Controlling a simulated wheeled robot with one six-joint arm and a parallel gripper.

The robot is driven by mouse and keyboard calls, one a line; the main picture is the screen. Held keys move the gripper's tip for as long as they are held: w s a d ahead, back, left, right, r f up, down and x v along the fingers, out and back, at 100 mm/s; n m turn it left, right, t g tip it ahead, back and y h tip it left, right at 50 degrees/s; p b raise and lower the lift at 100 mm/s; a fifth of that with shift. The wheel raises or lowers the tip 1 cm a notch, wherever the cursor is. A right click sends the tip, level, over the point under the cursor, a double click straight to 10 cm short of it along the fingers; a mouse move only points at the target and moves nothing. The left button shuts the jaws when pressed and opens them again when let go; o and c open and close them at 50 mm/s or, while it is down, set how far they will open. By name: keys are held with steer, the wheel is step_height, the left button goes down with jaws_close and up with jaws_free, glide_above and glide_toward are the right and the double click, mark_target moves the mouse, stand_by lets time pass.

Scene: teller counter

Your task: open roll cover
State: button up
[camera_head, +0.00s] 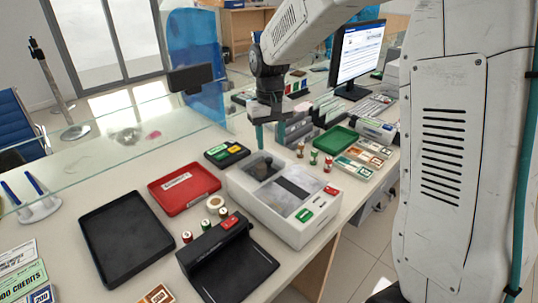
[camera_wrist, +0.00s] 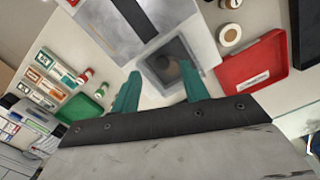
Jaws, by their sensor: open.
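A white counter machine (camera_head: 312,224) stands on the counter, with a dark slot across its top. At its far end is a small square smoky cover (camera_head: 262,167) with a dark round shape in it. In the wrist view this cover (camera_wrist: 168,64) lies just beyond and between my fingertips, looking flat and closed; a brownish round shape shows in it. My gripper (camera_head: 269,140) is open and empty, its teal fingers pointing down over the machine's far end. It also shows in the wrist view (camera_wrist: 161,84). I cannot tell if the fingertips touch the cover.
A red tray (camera_head: 185,188) and a black tray (camera_head: 125,238) lie left of the machine. A black card device (camera_head: 225,262) stands in front. Small rolls (camera_head: 313,157) and a green tray (camera_head: 335,140) are on the right. A glass screen (camera_head: 110,135) runs behind.

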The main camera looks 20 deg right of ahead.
mark_target(269, 158)
steer(key=shift+w+r+t, duration=0.3)
steer(key=shift+w+r, duration=0.15)
steer(key=shift+w, duration=0.25)
step_height(269, 158, down, 8)
steer(key=shift+r, duration=0.2)
jaws_close()
